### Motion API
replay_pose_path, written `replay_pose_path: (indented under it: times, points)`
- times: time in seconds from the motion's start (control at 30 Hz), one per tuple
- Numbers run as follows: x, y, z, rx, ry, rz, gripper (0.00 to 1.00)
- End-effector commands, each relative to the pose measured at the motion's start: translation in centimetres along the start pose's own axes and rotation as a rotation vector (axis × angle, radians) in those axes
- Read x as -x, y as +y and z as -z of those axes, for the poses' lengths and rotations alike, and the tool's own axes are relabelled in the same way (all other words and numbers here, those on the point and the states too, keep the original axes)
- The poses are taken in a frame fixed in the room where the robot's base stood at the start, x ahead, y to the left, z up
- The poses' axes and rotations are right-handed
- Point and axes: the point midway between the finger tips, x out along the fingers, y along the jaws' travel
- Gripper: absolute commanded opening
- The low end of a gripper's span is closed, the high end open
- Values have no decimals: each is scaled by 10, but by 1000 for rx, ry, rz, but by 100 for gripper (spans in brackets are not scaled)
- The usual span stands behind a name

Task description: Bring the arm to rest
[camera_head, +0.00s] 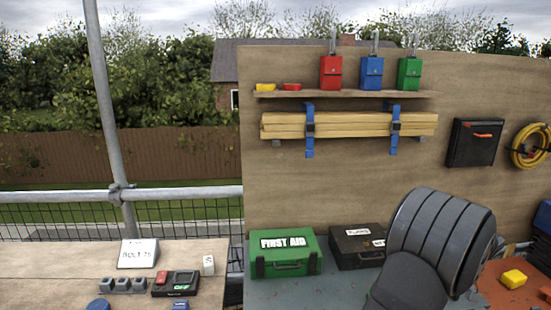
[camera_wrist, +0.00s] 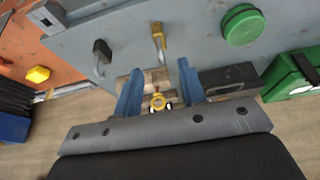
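My gripper (camera_wrist: 158,76) shows in the wrist view as two blue fingers set well apart. It is open, and I see nothing clamped between the fingers. The fingers point over a grey bench top (camera_wrist: 205,50). In the head view my dark grey arm fills the lower right, and the gripper itself is hidden.
A green first aid box (camera_head: 285,256) and a dark case (camera_head: 352,247) stand left of my arm. An orange surface (camera_wrist: 40,50) adjoins the bench.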

Motion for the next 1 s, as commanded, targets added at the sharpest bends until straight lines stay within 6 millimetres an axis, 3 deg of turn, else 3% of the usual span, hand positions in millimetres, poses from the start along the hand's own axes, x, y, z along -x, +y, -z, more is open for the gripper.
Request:
replay_pose_path:
  times: [0.5,0.7,1.0]
  points:
    - [-105,0,-2,0,-1,0,38]
    - [-59,1,17,3,3,-5,38]
    - [-11,11,-20,-1,2,-4,38]
